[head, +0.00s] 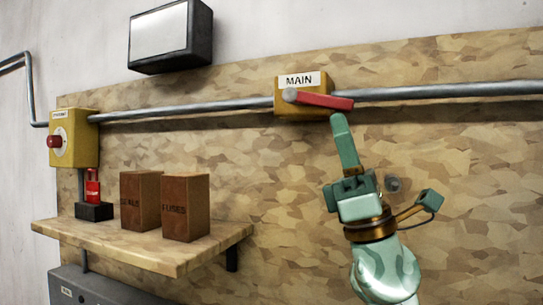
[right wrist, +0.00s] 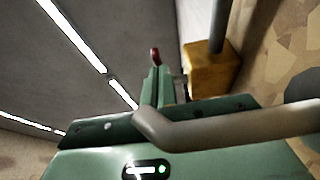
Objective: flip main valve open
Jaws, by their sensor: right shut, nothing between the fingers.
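The main valve is a yellow box (head: 290,105) under a "MAIN" label, set on a grey pipe on the board. Its red lever (head: 325,101) points right, nearly along the pipe, tilted slightly down. My right gripper (head: 338,118) is shut and empty, pointing up, with its tip just below the lever's right end. I cannot tell whether it touches. In the right wrist view the fingers (right wrist: 158,82) reach up with the red lever end (right wrist: 155,56) at their tips, and the yellow box (right wrist: 208,70) is to the right. My left gripper is not in view.
A wooden shelf (head: 200,250) at left holds two brown boxes (head: 185,207) and a small red item (head: 92,188) on a black block. A yellow box with a red knob (head: 72,138) is on the left. A dark-framed panel (head: 170,35) hangs above. The board right of my arm is clear.

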